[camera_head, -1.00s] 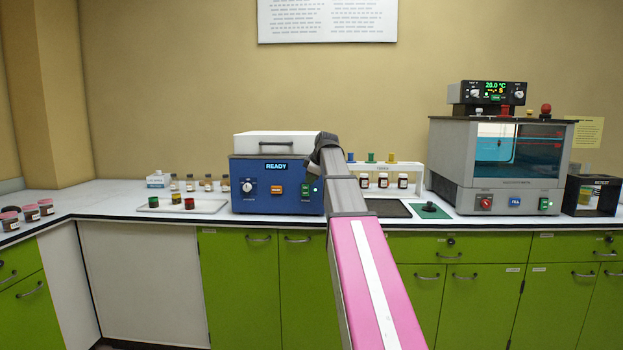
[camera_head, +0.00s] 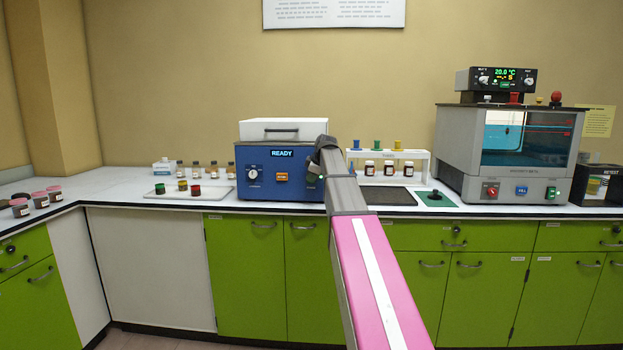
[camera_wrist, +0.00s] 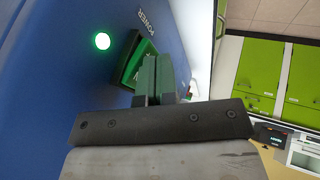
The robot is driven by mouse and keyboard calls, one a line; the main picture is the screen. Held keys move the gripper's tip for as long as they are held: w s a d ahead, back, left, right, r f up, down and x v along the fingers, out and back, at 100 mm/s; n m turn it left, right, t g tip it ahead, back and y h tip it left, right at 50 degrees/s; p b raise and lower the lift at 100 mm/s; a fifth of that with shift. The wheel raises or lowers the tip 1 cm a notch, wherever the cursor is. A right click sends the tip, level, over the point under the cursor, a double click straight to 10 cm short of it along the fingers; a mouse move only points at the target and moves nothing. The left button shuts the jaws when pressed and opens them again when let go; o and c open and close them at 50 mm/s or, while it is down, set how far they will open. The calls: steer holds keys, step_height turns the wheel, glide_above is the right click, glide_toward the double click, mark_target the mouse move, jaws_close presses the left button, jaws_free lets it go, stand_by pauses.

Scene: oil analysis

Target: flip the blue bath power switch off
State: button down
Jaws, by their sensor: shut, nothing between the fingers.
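The blue bath (camera_head: 262,203) stands on the counter with a white lid and a lit READY display. Its power switch (camera_wrist: 131,58) is a green rocker in a dark frame, seen in the wrist view below the POWER label. A round green light (camera_wrist: 101,41) glows beside it. My gripper (camera_wrist: 161,60) is shut and empty, its fingertips at the switch's edge; I cannot tell whether they touch it. In the head view my gripper (camera_head: 318,172) is in front of the bath's right end and mostly hides the switch.
A second clear-walled bath (camera_head: 455,168) with red, blue and green switches stands at the right. A rack of jars (camera_head: 424,155) is just right of my arm. A white tray with small jars (camera_head: 215,190) lies left of the blue bath. Green cabinets (camera_head: 245,290) line the counter's front.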

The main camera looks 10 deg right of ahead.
steer(key=shift+w+d+f+t, duration=0.1)
steer(key=shift+w+f+t, duration=0.05)
steer(key=shift+w+t, duration=0.15)
stand_by(0.4)
steer(key=shift+r, duration=0.9)
steer(key=shift+s, duration=0.1)
